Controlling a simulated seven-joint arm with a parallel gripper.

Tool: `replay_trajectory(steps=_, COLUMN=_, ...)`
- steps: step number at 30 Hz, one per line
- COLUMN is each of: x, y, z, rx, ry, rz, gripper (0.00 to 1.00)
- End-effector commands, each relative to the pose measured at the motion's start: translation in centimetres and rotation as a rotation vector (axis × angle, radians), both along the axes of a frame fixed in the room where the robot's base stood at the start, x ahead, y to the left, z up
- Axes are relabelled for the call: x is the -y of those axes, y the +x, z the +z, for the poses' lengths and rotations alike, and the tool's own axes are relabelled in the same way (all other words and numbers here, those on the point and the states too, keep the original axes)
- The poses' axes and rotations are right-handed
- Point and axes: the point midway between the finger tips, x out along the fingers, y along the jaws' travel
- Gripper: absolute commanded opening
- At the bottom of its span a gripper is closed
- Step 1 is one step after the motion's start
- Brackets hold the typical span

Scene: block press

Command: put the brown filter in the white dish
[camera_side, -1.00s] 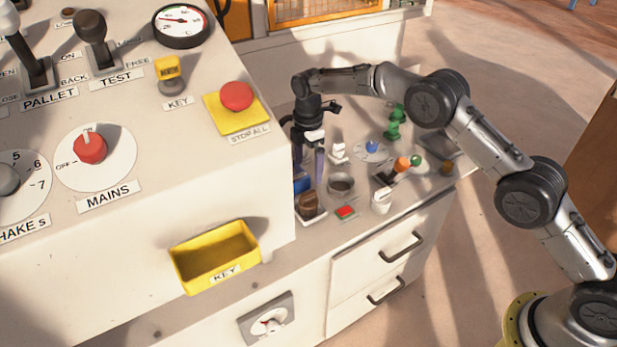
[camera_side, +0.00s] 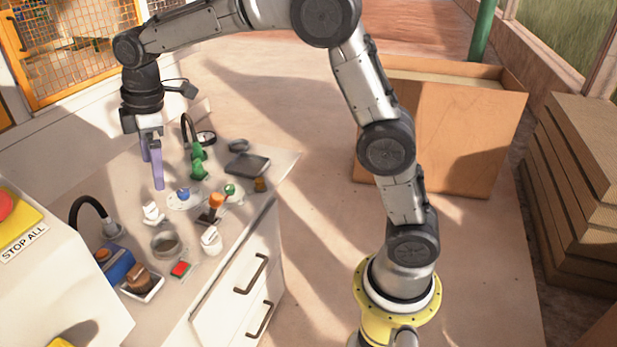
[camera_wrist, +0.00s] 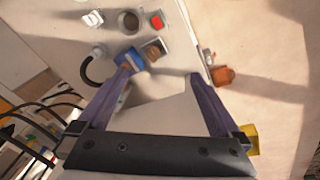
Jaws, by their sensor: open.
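The brown filter (camera_side: 139,279) is a small, dark, ribbed piece sitting in the white dish (camera_side: 155,291), a shallow square tray near the front left of the bench. In the wrist view the brown filter (camera_wrist: 152,51) also lies within the white dish (camera_wrist: 163,43), ahead of the fingers. My gripper (camera_side: 157,180) is raised over the back of the bench, pointing down, well apart from the dish. In the wrist view my gripper (camera_wrist: 160,73) has its two purple fingers wide apart with nothing held between them.
A blue box (camera_side: 117,264) stands beside the dish. A round grey bowl (camera_side: 165,243), a red pad (camera_side: 180,270), a white cup (camera_side: 211,240) and a green figure (camera_side: 198,165) share the bench. The white press housing (camera_side: 60,270) rises at the left.

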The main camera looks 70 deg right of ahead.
Motion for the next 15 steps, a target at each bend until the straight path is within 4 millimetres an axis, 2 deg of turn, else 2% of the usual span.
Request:
replay_trajectory(steps=1, x=0.7, y=-2.2, z=1.7, rx=0.024, ry=0.013, rz=-0.059, gripper=1.00)
replay_trajectory(steps=6, x=2.4, y=-9.3, z=4.7, rx=0.086, ry=0.064, rz=-0.267, gripper=1.00)
replay_trajectory(steps=10, x=3.5, y=-14.9, z=5.6, rx=0.131, ry=0.110, rz=-0.424, gripper=1.00)
replay_trajectory(steps=15, x=4.6, y=-22.2, z=5.0, rx=0.191, ry=0.179, rz=-0.625, gripper=1.00)
